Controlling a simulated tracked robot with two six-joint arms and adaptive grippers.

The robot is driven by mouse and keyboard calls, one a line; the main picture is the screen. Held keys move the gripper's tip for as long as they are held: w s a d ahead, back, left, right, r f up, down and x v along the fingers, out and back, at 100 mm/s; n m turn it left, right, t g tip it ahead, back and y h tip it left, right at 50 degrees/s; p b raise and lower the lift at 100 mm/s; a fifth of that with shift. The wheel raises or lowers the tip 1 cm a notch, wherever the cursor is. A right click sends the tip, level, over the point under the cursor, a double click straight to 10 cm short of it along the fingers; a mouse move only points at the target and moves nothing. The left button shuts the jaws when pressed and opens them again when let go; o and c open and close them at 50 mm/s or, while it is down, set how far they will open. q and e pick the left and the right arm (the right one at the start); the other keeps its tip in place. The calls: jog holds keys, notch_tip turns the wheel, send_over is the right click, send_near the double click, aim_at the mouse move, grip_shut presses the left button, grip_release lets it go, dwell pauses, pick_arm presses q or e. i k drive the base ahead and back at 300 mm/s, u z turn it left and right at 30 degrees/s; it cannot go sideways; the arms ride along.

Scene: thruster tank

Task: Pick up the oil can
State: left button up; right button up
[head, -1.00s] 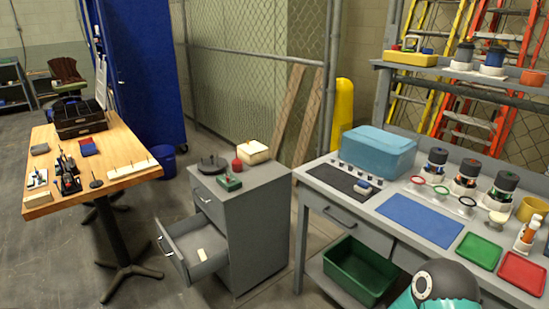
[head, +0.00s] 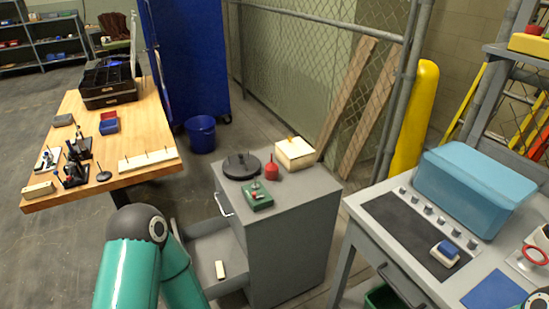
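A small red can-like thing (head: 271,171), which looks like the oil can, stands on top of the grey drawer cabinet (head: 300,200). It sits between a dark round plate (head: 241,165) with an upright pin and a cream box (head: 295,153). A green box (head: 258,197) with a red part on top lies just in front of it. My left arm shows at the lower left, in front of the cabinet's open drawer, but its gripper is not in view. My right gripper is not in view either.
The cabinet's drawer (head: 220,257) is pulled out and holds a small pale block (head: 221,270). A grey workbench (head: 360,220) with a blue case (head: 475,187) stands at the right. A wooden table (head: 145,130) is at the left, and a blue bucket (head: 202,135) stands behind.

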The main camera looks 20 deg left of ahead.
aim_at(271, 169)
jog(key=u, duration=0.4)
jog(key=i, duration=1.1)
jog(key=u, duration=0.6)
jog(key=k, duration=0.75)
jog(key=u, duration=0.25)
jog(key=i, duration=0.75)
jog(key=z, duration=0.1)
